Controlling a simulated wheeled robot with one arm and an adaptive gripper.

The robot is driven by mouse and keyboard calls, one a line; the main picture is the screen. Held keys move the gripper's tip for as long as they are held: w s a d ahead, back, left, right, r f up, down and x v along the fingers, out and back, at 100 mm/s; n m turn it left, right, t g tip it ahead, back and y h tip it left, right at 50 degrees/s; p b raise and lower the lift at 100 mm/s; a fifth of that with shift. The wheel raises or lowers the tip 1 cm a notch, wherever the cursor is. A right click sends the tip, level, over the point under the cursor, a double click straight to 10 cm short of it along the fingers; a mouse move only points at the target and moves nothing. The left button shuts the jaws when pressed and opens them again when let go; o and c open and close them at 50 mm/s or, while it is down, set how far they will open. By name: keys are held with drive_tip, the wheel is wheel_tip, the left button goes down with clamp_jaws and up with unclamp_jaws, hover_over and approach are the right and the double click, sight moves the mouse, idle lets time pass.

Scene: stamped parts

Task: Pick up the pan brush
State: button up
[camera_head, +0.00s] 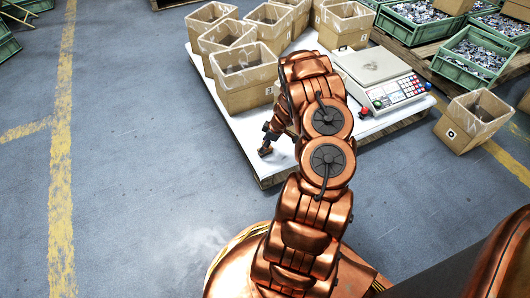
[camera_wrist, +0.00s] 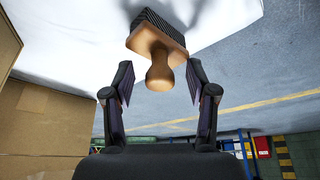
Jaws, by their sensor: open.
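The pan brush (camera_wrist: 158,50) shows in the wrist view at top centre. It has a round wooden knob, a wooden block and dark ridged bristles set against the white surface (camera_wrist: 75,35). My gripper (camera_wrist: 159,72) is open, with one dark finger on each side of the knob. Gaps show between the knob and both fingers, and nothing is held. In the head view my gripper (camera_head: 270,134) is low over the left front part of the white-topped pallet (camera_head: 250,142). The brush is too small there to tell apart clearly from the gripper.
A cardboard box (camera_wrist: 40,125) stands close on the left in the wrist view. In the head view several open boxes (camera_head: 245,85) stand behind my gripper. A scale (camera_head: 380,78) stands to the right, beyond my arm. The floor to the left is clear.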

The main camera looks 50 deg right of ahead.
clamp_jaws()
idle(0.5)
drive_tip(key=shift+r, duration=0.1)
wheel_tip(320, 180, up, 10)
drive_tip(key=p, duration=0.3)
drive_tip(key=shift+p, duration=0.3)
